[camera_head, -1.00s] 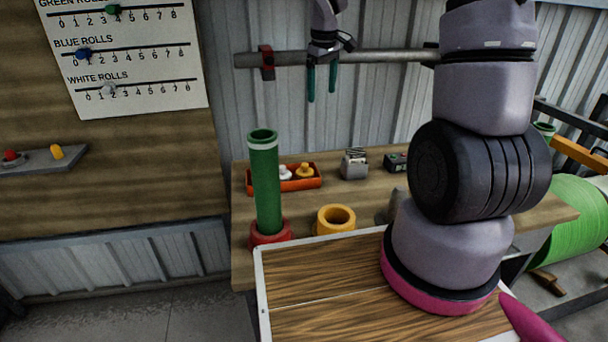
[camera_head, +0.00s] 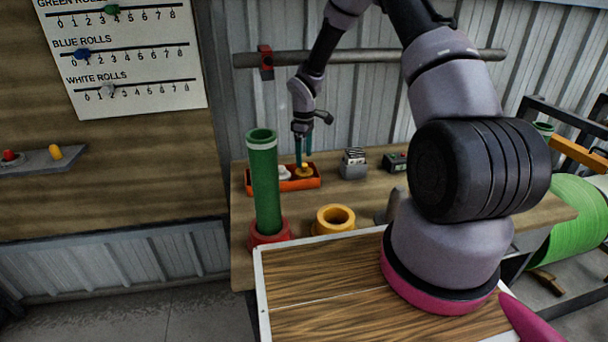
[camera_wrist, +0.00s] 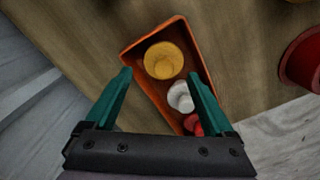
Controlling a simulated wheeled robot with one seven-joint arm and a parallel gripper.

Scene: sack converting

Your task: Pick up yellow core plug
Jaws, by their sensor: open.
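The yellow core plug (camera_head: 304,171) stands at the right end of an orange-red tray (camera_head: 290,185) on the bench. It also shows in the wrist view (camera_wrist: 163,60), near the tray's far end. My gripper (camera_head: 303,162) is open and points down at the plug from above. In the wrist view my gripper's teal fingers (camera_wrist: 158,74) are spread to either side of the tray, with the plug a little beyond the line of the fingertips. Nothing is between the fingers in their grip. Whether the fingers touch the tray cannot be told.
A white plug (camera_wrist: 181,97) and a red plug (camera_wrist: 194,125) stand in the same tray. A tall green tube (camera_head: 265,185) in a red ring stands close left. A yellow ring (camera_head: 335,219) lies in front, and a grey counter (camera_head: 353,163) stands right.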

